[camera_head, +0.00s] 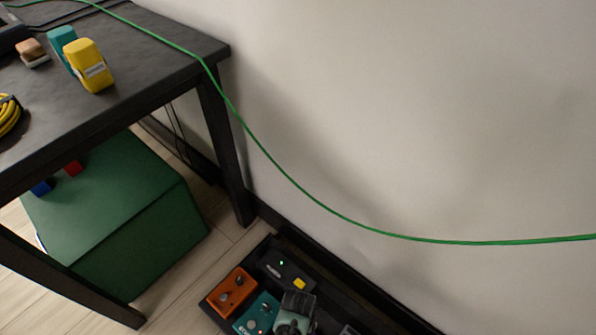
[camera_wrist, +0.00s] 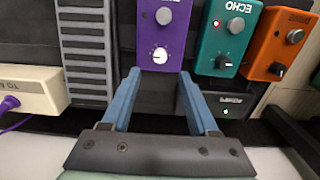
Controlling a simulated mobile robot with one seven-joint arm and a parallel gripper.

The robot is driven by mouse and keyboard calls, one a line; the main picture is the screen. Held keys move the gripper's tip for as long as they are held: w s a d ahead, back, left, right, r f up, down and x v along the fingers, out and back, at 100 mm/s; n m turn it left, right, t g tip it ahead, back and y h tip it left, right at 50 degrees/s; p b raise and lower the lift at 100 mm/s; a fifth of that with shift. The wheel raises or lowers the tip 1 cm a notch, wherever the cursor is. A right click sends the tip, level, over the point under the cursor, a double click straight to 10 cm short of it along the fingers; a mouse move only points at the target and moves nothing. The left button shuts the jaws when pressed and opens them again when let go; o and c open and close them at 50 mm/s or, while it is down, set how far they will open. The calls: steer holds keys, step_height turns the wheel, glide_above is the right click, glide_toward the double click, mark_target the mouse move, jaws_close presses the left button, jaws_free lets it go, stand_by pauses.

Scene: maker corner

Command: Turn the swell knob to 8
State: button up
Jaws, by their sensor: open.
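In the wrist view a purple pedal (camera_wrist: 176,36) stands just beyond my fingertips, with a silver footswitch and a small white knob (camera_wrist: 160,56) near its lower edge. I cannot read a swell label or the knob's setting. My gripper (camera_wrist: 160,77) is open and empty. Its two blue fingers point at the purple pedal, one to each side of the knob's line; the knob appears just past the tips, and contact cannot be told. The purple pedal is not visible in the head view, where a grey part of my arm shows at the bottom.
A teal pedal marked ECHO (camera_wrist: 225,38) and an orange pedal (camera_wrist: 277,42) stand to the right. A black box (camera_wrist: 224,104) is near the right finger. A cream box (camera_wrist: 32,92) with a purple cable is left. A green cable (camera_head: 300,190) hangs along the wall beside the table (camera_head: 140,60).

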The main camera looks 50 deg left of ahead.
step_height(320, 180, up, 5)
steer(key=shift+p, duration=1.15)
